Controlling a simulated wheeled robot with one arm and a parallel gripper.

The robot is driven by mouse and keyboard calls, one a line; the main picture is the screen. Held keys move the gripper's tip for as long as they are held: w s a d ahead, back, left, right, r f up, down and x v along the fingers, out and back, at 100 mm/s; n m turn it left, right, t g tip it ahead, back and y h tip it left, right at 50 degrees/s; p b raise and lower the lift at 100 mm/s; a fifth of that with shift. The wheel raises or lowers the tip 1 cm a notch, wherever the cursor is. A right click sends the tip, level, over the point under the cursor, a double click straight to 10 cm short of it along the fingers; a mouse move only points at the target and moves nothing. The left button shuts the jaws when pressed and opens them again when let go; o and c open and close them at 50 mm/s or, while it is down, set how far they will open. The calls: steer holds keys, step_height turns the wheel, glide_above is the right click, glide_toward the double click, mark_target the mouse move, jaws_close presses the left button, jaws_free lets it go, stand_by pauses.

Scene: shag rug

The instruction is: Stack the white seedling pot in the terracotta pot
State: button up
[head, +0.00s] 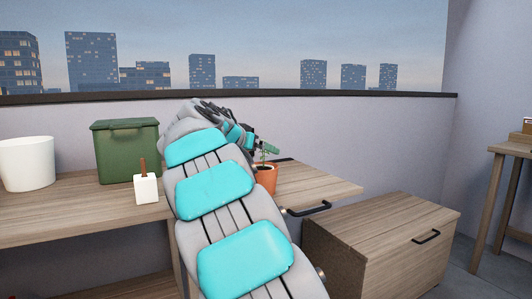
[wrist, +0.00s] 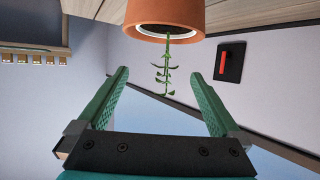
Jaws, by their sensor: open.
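The terracotta pot (head: 266,180) stands upright on the wooden bench, partly behind my arm, with a small green plant in it. In the wrist view the terracotta pot (wrist: 165,14) is at the top, upside down in the picture, its plant pointing between my fingers. My gripper (wrist: 158,73) is open and empty, apart from the pot; in the head view my gripper (head: 262,148) is above the pot, partly hidden by my arm. A small white square container (head: 146,190) with a brown stick stands left of my arm. A larger round white pot (head: 27,164) stands at the far left. I cannot tell which is the seedling pot.
A green lidded box (head: 125,150) stands behind the small white container. A wooden cabinet (head: 395,232) with a black handle is right of the bench (head: 325,187). A side table (head: 512,149) is at the far right. The bench's right end is clear.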

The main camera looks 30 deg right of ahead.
steer(key=v, duration=0.7)
steer(key=s+f+n+g+y, duration=0.5)
steer(key=s+f+y, duration=0.1)
steer(key=s+f, duration=1.45)
steer(key=s+a+f+n+g+y, duration=0.1)
steer(key=s+a+f, duration=0.3)
steer(key=s, duration=0.4)
steer(key=s+a+f+n+g+y, duration=0.2)
steer(key=s+a+f+n, duration=0.1)
steer(key=s+a+f, duration=0.2)
steer(key=s+a+f+n+g+y, duration=0.1)
steer(key=s+a+f, duration=0.3)
steer(key=s+f, duration=0.4)
steer(key=s+n+y, duration=0.1)
steer(key=s, duration=0.3)
steer(key=shift+s+a+g, duration=0.3)
steer(key=shift+s+a, duration=0.05)
steer(key=shift+s, duration=0.05)
